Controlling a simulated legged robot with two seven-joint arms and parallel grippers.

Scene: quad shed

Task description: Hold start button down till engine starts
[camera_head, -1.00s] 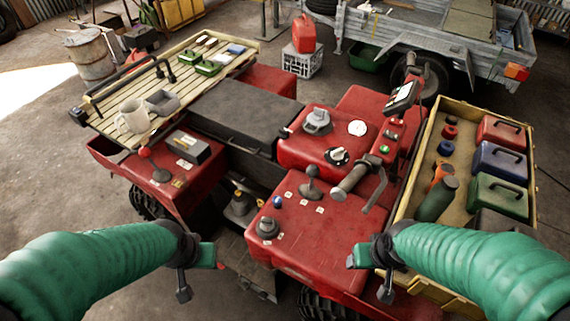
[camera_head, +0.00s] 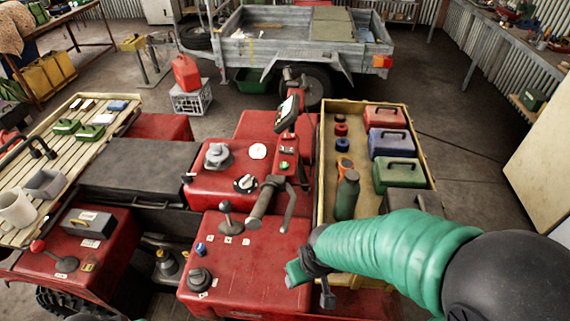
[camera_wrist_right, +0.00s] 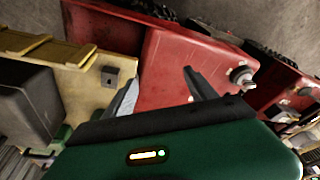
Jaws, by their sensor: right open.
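A green button (camera_head: 284,165) sits on the red switch box (camera_head: 287,153) beside the handlebar (camera_head: 264,198) of the red quad bike (camera_head: 245,255). It is probably the start button; its label is too small to read. My right gripper (camera_head: 303,278) is right of the rear red panel, nearer to me than the button and well apart from it. In the right wrist view the gripper (camera_wrist_right: 162,88) has its two fingers spread with nothing between them. Red bodywork (camera_wrist_right: 180,60) lies beyond them. My left gripper is not in view.
A wooden tray (camera_head: 325,150) with coloured cases and a green bottle (camera_head: 347,195) lies right of the handlebar. A gear lever (camera_head: 226,215) and knobs stand up from the red panels.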

